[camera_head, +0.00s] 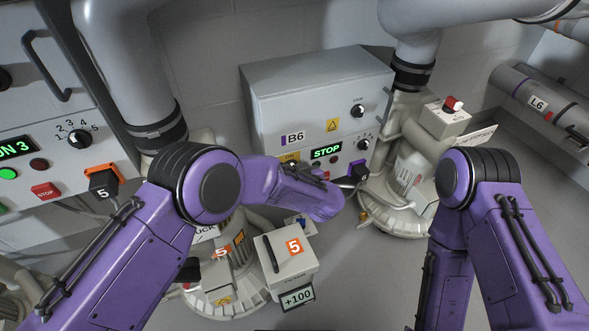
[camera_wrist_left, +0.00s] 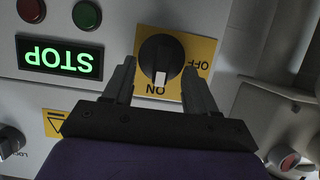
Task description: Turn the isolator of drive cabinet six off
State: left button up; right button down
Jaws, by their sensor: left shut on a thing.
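Drive cabinet six is the grey cabinet (camera_head: 325,95) with the purple-marked B6 label, at the middle of the head view. Its isolator is a black rotary knob (camera_wrist_left: 158,55) on a yellow ON/OFF plate (camera_wrist_left: 205,47). The left wrist view shows it upside down. The knob's white mark points at ON. My left gripper (camera_wrist_left: 160,70) is shut on the knob, one finger on each side. In the head view my left arm mostly hides the isolator; only part of the yellow plate (camera_head: 288,156) shows. My right gripper is not in view.
The cabinet's green display (camera_head: 326,151) reads STOP. A selector knob (camera_head: 364,144) and a purple connector (camera_head: 358,170) are to its right. A machine with a box marked 5 (camera_head: 287,257) stands below my left arm. Another control cabinet (camera_head: 60,110) is at the left.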

pick_arm(q)
jog(key=shift+a+r+n+p, duration=0.1)
jog(key=shift+n+p, duration=0.2)
jog(key=shift+p, duration=0.2)
jog(key=shift+s+a+f+n+t+h+p, duration=0.15)
jog(key=shift+n+t+h+p, duration=0.25)
jog(key=shift+n, duration=0.25)
jog(key=shift+s+a+f+n+t+h+p, duration=0.1)
jog(key=shift+a+n+t+h+p, duration=0.2)
jog(key=shift+n+h, duration=0.35)
jog(key=shift+s+a+f+n+t+h+p, duration=0.1)
jog(key=shift+n+t+h+p, duration=0.1)
jog(key=shift+n+h+p, duration=0.35)
jog(key=shift+n, duration=0.25)
jog(key=o, duration=0.9)
jog(key=shift+d, duration=0.1)
